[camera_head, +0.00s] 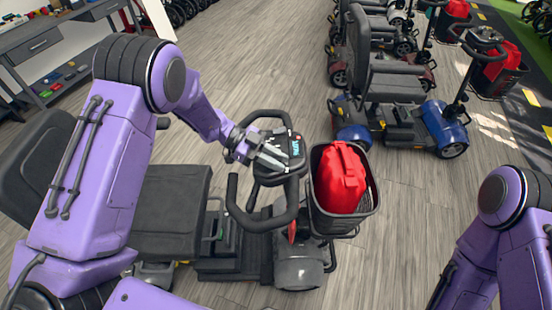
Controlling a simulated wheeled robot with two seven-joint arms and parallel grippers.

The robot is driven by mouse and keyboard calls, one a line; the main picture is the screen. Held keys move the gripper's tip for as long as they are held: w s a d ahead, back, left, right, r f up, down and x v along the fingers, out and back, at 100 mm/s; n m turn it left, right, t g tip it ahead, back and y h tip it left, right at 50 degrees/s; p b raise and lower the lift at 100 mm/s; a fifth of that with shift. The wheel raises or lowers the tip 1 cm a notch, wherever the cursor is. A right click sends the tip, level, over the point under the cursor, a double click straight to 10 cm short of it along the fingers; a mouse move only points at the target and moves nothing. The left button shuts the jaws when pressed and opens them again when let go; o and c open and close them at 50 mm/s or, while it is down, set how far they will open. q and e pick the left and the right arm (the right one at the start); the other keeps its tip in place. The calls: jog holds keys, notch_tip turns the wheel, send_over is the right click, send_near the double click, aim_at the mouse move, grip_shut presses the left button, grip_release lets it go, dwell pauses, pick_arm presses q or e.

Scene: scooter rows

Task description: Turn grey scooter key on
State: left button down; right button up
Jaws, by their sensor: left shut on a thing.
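The grey scooter (298,272) stands right in front of me, with a black seat and a black handlebar. Its control console (293,166) sits between the handlebar loops and has a small lit turquoise display (296,146). My left gripper (272,156) is at the left side of the console, its fingers over the panel. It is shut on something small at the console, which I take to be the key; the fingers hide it. I cannot tell which way the key is turned. My right arm shows at the lower right, but its gripper is out of view.
A black basket (318,215) with a red bag (340,178) hangs at the scooter's front. A blue scooter (440,125) and others stand in a row behind. A workbench (40,45) is at the upper left. Wooden floor between the scooters is clear.

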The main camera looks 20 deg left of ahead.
pick_arm(q)
jog(key=shift+m+g, duration=0.8)
jog(key=shift+m, duration=0.1)
jog(key=shift+g, duration=0.3)
jog(key=c, duration=1.1)
grip_release()
jog(key=shift+w+a+r+b, duration=0.1)
jog(key=shift+a+b, duration=0.2)
jog(key=shift+b+v, duration=1.3)
jog(key=shift+v, duration=3.65)
jog(key=shift+r, duration=0.15)
